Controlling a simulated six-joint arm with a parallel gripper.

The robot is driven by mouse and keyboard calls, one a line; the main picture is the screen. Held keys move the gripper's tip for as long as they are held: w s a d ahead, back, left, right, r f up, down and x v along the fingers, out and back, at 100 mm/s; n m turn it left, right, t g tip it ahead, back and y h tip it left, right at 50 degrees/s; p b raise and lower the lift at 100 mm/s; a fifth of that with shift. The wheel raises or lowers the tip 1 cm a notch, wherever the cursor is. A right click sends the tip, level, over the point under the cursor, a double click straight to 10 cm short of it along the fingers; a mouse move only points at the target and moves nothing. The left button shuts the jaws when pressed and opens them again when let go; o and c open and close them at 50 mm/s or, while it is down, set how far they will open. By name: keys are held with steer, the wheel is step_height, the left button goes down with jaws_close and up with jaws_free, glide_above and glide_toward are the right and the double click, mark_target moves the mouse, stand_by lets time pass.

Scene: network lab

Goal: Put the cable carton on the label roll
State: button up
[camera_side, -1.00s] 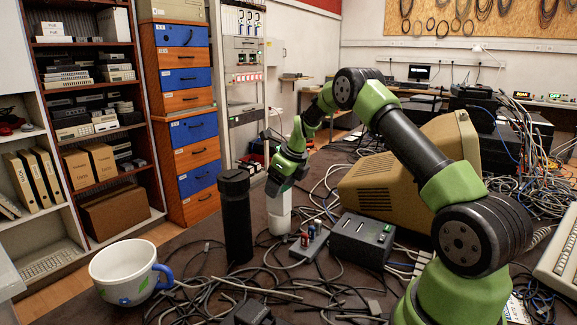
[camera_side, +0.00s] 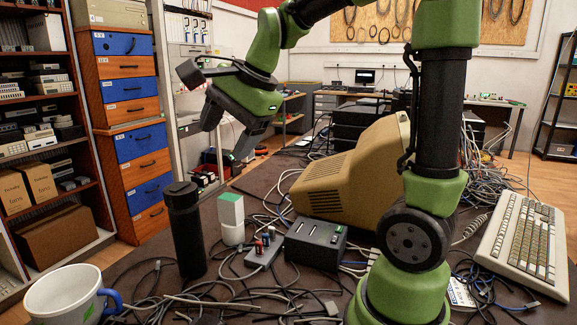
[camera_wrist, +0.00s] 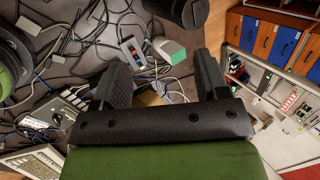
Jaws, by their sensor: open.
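The cable carton (camera_side: 231,208), a small upright box in green and white, stands on top of the label roll (camera_side: 233,234), a short white cylinder on the dark table. The carton's green top also shows in the wrist view (camera_wrist: 171,49), beyond my fingertips. My gripper (camera_side: 228,134) is open and empty. It is raised above the carton and clear of it. In the wrist view, the two dark fingers (camera_wrist: 160,68) stand wide apart with nothing gripped between them.
A tall black cylinder (camera_side: 185,230) stands left of the roll. A small block with coloured connectors (camera_side: 263,248) and a dark box (camera_side: 314,243) stand right. A mug (camera_side: 65,297), beige monitor (camera_side: 345,180) and keyboard (camera_side: 523,240) are around. Loose cables cover much of the table.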

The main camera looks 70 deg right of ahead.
steer(key=s+a+n, duration=0.4)
steer(key=s+n, duration=0.3)
steer(key=s+a+f+n+t+y, duration=0.1)
steer(key=s+a+n, duration=0.3)
steer(key=s+n, duration=0.3)
steer(key=shift+n, duration=0.5)
steer(key=shift+d, duration=0.1)
